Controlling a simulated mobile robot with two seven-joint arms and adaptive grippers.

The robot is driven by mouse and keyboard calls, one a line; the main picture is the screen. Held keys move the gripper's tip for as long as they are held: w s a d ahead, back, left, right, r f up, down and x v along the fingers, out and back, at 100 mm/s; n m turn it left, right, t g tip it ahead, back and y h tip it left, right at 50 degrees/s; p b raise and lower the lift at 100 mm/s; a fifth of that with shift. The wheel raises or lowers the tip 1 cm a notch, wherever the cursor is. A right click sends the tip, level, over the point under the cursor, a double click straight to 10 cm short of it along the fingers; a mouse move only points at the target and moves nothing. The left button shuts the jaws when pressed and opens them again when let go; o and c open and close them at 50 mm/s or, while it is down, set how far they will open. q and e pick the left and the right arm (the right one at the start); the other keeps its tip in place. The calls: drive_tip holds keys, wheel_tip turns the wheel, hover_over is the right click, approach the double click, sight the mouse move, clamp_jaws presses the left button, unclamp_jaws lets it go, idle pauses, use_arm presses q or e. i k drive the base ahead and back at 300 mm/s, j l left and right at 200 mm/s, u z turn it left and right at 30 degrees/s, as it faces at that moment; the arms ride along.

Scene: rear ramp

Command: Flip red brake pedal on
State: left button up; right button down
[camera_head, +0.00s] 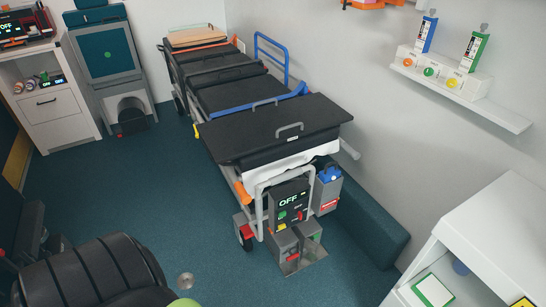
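A wheeled stretcher with black pads (270,128) stands along the right wall. At its near end is a grey foot unit with a small red pedal-like part (292,257) low on the left and a green part on the right. I take the red part for the brake pedal, but it is too small to tell its position. Above it, a dark panel (290,203) reads "OFF" and has a green and a red button. Neither of my grippers is in view.
Blue floor (200,245) is open left of and in front of the stretcher. A low dark-teal block (370,228) lies along the wall beside it. A white cabinet (480,235) stands at lower right. A black ribbed object (95,275) fills the lower left.

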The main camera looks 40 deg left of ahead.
sight(247, 230)
drive_tip(key=u, duration=1.6)
